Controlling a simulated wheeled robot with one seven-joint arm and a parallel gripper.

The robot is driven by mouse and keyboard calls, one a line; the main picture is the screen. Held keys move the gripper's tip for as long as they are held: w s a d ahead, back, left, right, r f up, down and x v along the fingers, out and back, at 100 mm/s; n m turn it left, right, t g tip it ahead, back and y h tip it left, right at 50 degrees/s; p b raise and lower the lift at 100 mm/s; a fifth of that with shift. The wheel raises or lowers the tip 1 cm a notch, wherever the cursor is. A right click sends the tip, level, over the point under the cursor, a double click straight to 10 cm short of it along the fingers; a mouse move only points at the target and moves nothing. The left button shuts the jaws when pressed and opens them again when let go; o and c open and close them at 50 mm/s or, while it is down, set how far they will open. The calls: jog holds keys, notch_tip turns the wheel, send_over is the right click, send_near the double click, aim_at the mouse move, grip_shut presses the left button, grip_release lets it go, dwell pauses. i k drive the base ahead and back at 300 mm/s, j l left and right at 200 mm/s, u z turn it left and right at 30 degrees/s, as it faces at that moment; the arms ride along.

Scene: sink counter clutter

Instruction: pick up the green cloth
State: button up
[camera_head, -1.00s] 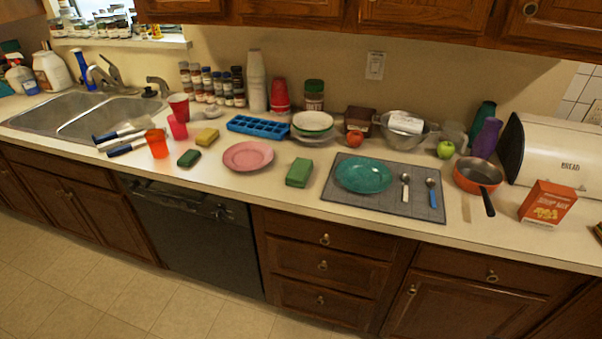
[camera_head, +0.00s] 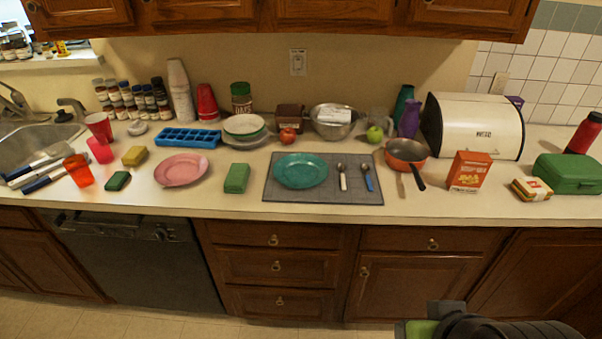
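The green cloth (camera_head: 237,178) looks like a small folded block. It lies flat on the counter between the pink plate (camera_head: 182,170) and the grey mat (camera_head: 318,204), apart from both. A smaller dark green sponge-like block (camera_head: 117,181) lies left of the pink plate. A dark part of my arm with a bright green patch shows at the bottom right edge, low in front of the cabinets and far from the cloth. I cannot make out the gripper's fingers there. Nothing touches or hides the cloth.
A teal plate (camera_head: 301,170) and two spoons lie on the mat. A blue ice tray (camera_head: 184,138) and stacked bowls (camera_head: 244,126) stand behind the cloth. The orange pan (camera_head: 406,154), box (camera_head: 468,171) and bread bin (camera_head: 475,125) are to the right. Counter in front of the cloth is clear.

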aim_at(236, 179)
jog(key=i+j+u, duration=0.35)
jog(key=j, duration=0.5)
jog(key=i+j+u, duration=0.35)
jog(key=i+j, duration=0.25)
jog(key=i+j+u, duration=0.35)
jog(key=i+j, duration=0.25)
jog(key=j, duration=0.1)
